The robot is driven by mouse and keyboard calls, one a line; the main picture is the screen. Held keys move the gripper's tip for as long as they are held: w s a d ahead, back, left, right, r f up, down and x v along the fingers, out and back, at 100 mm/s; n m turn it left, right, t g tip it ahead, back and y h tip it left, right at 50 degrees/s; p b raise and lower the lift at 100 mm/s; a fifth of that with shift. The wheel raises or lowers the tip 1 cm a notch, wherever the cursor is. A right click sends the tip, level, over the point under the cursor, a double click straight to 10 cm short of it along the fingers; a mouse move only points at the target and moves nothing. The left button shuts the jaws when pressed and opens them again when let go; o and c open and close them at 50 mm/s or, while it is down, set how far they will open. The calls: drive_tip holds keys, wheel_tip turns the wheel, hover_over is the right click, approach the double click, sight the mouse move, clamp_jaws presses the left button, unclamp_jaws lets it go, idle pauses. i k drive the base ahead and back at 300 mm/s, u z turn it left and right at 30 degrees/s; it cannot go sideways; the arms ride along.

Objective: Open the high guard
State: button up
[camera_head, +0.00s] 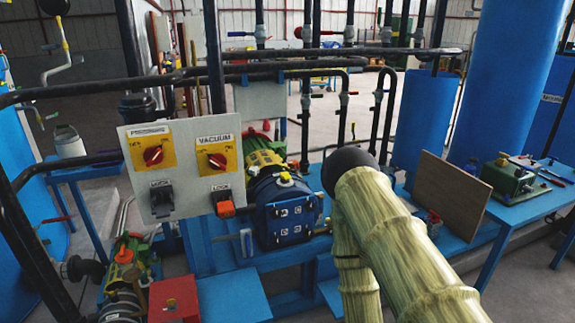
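A pale grey control panel (186,140) stands upright left of the middle. Its upper half has two red rotary knobs on yellow plates, the left knob (153,155) and the right knob (217,161), the latter under a "VACUUM" label. Below them are two small guarded switches with labels too small to read surely. The left switch guard (162,199) is black. The right switch (223,204) is black with an orange-red part at its lower front. I cannot tell which is the high guard, or whether either is open. My gripper is not in view.
My arm rises from the lower right, its elbow right of the panel. A blue motor-like unit (284,207) sits just right of the panel. Black pipes (205,75) cross above and beside it. A brown board (436,196) and a blue table (529,212) stand at right.

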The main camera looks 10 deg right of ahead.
sight(261, 159)
drive_tip(key=u, duration=0.05)
drive_tip(key=k, duration=0.1)
drive_tip(key=z, duration=1.4)
drive_tip(key=i, duration=0.85)
drive_tip(key=u, duration=1.1)
